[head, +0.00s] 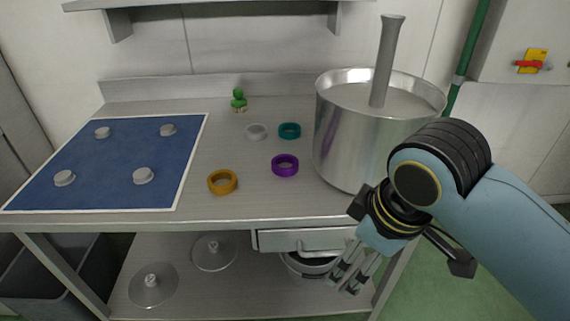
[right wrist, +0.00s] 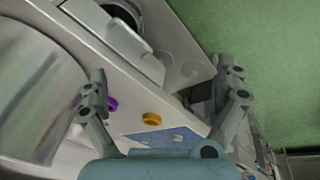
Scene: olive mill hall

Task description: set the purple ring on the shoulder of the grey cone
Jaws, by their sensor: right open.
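The purple ring (head: 285,165) lies flat on the grey worktop, left of a large steel pot (head: 335,140). It also shows in the right wrist view (right wrist: 112,104), beside the left finger. A tall grey post (head: 387,60) with a flared top rises from a grey surface inside the pot; I cannot tell whether this is the grey cone, and no other clear cone shows. My right gripper (head: 349,279) is open and empty, in front of the worktop's front edge and lower than its top. It also shows in the right wrist view (right wrist: 162,76). My left gripper is out of view.
A blue mat (head: 110,160) with several grey discs covers the left side. A small green object (head: 239,101) stands at the back. A drawer (head: 310,239) is below the front edge.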

